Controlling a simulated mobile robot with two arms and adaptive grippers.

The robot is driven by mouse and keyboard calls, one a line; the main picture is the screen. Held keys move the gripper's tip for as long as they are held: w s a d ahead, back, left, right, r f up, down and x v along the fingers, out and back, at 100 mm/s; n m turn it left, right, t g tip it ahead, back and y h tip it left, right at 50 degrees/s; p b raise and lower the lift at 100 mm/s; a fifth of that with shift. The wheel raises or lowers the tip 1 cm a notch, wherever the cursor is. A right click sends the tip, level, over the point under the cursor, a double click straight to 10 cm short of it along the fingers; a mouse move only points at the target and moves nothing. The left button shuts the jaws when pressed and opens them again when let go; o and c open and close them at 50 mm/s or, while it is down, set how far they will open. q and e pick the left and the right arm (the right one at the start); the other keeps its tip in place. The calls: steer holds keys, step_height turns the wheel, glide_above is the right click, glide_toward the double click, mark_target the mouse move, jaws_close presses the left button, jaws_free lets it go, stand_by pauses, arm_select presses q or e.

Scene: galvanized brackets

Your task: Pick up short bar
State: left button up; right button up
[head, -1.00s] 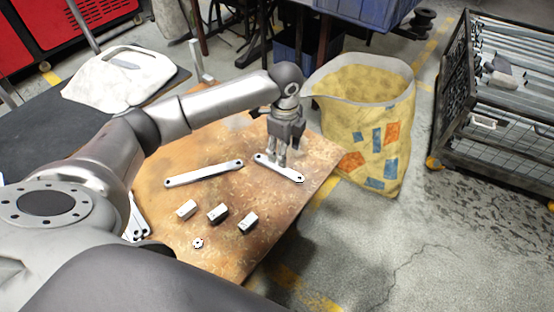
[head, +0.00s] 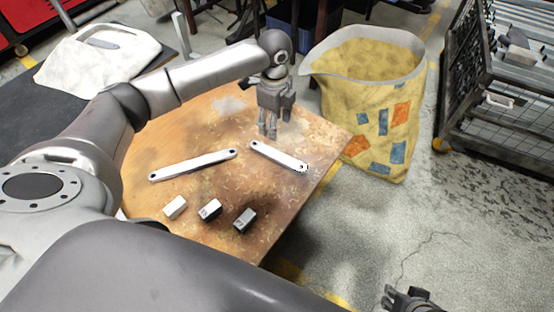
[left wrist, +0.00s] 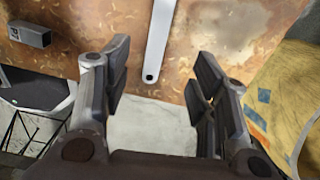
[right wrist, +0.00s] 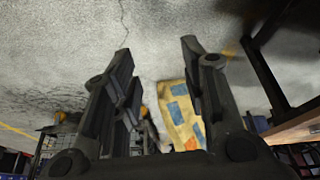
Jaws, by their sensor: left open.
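The short bar (head: 279,157), pale metal with a hole at each end, lies flat on the worn brown tabletop near its right edge. A bar that appears to be the same one shows between the fingers in the left wrist view (left wrist: 157,40). My left gripper (head: 267,134) is open and empty, just behind the short bar and apparently above the table. My right gripper (head: 408,298) is at the bottom right, off the table. The right wrist view shows its fingers (right wrist: 158,65) apart with nothing between them.
A longer bar (head: 193,165) lies to the left of the short bar. Three small metal blocks (head: 210,209) sit in front. A yellow patterned bag (head: 365,110) stands behind the table's right side. A metal cage cart (head: 500,110) stands at the far right.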

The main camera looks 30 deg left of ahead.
arm_select(q)
step_height(320, 180, down, 3)
steer(key=b, duration=0.2)
arm_select(e)
step_height(320, 180, up, 7)
arm_select(q)
steer(key=b, duration=0.2)
glide_above(274, 153)
steer(key=f, duration=0.5)
steer(key=shift+d, duration=0.2)
steer(key=shift+f, duration=0.35)
step_height(274, 153, down, 4)
steer(key=shift+a+f+b, duration=0.15)
steer(key=shift+f+b, duration=0.05)
steer(key=shift+b, duration=0.8)
steer(key=shift+f, duration=0.2)
arm_select(e)
steer(key=w+a+r+t+y, duration=0.1)
steer(key=w+a+r+t, duration=0.1)
steer(key=w+r+t, duration=0.4)
steer(key=w+a+r+t+y, duration=0.2)
steer(key=w+a+r+t, duration=0.1)
steer(key=w+r+t, duration=0.3)
steer(key=shift+w+a+r+n, duration=0.3)
steer(key=shift+w+r, duration=0.25)
steer(key=shift+r, duration=0.3)
arm_select(q)
jaws_close()
